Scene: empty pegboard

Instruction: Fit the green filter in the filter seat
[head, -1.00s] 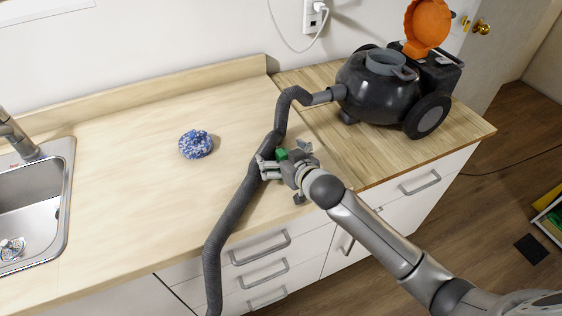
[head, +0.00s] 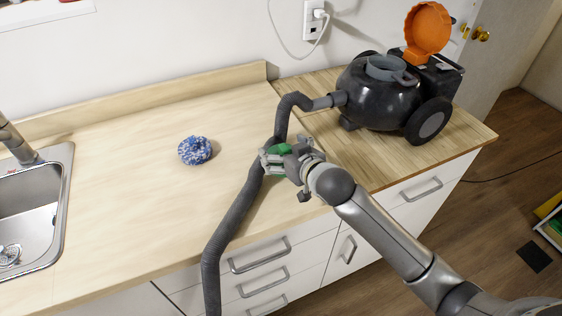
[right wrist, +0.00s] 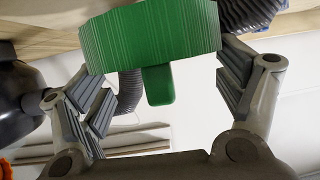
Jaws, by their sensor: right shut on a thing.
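The green filter (head: 278,149) is a ribbed round piece, held between the fingers of my right gripper (head: 272,160) above the counter, near the grey hose. In the right wrist view the filter (right wrist: 150,38) sits at the fingertips, with a green tab pointing down in the picture between the fingers. The filter seat looks to be the round grey opening (head: 387,67) on top of the black vacuum cleaner (head: 378,98). Its orange lid (head: 428,32) stands open behind it. The gripper is in front and to the left of the vacuum, well apart from the opening. My left gripper is out of view.
The grey hose (head: 230,222) runs from the vacuum across the counter and over its front edge, passing behind my right gripper. A blue-and-white scrubber (head: 195,150) lies on the counter (head: 110,190). A sink (head: 28,210) is at the left.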

